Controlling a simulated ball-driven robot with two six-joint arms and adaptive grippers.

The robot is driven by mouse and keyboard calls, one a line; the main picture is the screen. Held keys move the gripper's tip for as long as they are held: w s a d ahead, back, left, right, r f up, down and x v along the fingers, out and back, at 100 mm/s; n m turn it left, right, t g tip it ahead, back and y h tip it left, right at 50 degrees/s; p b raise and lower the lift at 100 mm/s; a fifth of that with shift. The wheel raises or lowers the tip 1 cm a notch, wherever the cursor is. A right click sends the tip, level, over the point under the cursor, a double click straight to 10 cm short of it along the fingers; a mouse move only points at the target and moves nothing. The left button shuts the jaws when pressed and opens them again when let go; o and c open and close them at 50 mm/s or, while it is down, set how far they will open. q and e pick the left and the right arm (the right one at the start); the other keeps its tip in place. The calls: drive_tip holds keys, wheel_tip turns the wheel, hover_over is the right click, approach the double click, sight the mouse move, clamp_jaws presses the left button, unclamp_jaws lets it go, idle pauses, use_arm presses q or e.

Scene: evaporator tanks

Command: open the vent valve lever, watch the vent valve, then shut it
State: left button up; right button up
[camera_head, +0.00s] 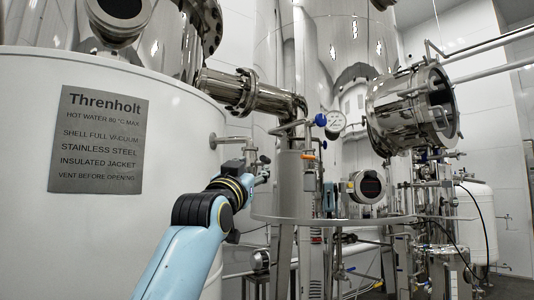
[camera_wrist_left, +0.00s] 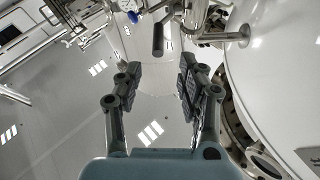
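The vent valve (camera_head: 250,147) appears to be the small metal fitting on a short pipe (camera_head: 228,139) from the white tank's side; the pipe also shows in the left wrist view (camera_wrist_left: 236,37). A dark grey bar (camera_wrist_left: 158,39), likely the valve's lever, hangs at the top middle of the left wrist view, beyond the fingertips. My left gripper (camera_wrist_left: 160,75) is open, with clear space between its fingers and nothing held. In the head view the left gripper (camera_head: 262,168) is small, just below and right of the valve. The lever's exact position is unclear there. My right gripper is not in view.
The white tank (camera_head: 30,200) with a Threnholt plate (camera_head: 100,140) fills the left, close beside my left arm. A pressure gauge (camera_head: 335,122) and a blue handle (camera_head: 321,119) stand to the right.

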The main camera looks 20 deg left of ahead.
sight(265, 161)
use_arm(q)
drive_tip(key=p+x, duration=0.2)
drive_tip(key=x, duration=0.7)
drive_tip(key=shift+w, duration=0.15)
drive_tip(key=shift+w+d, duration=0.1)
drive_tip(key=shift+w, duration=0.4)
clamp_jaws()
